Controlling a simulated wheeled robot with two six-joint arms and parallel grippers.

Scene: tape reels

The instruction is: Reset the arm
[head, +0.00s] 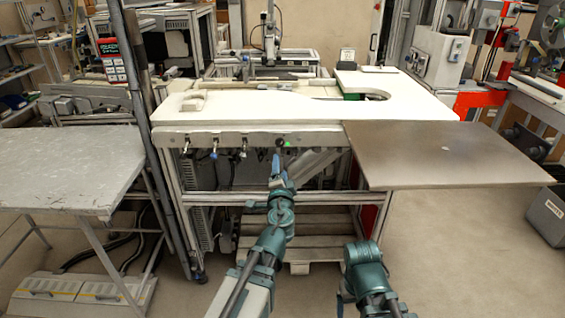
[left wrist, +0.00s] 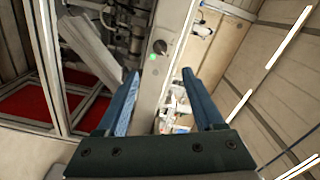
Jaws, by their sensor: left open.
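My left gripper (head: 277,168) is in front of the white workbench (head: 240,112), just below its front edge, with my left arm stretched forward. In the left wrist view its two blue fingers (left wrist: 159,75) stand wide apart with nothing between them. Beyond the fingers lies the bench's metal front rail, with a dark knob and a small green light on it. My right arm shows at the lower right of the head view, bent low, and its gripper is out of sight. No tape reel is between the fingers.
A brown board (head: 440,152) juts out at the bench's right. A worn grey table (head: 65,170) stands at the left, beside a dark upright post (head: 140,110). Several knobs line the bench front. A grey box (head: 548,215) stands on the floor at far right. Floor below the board is clear.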

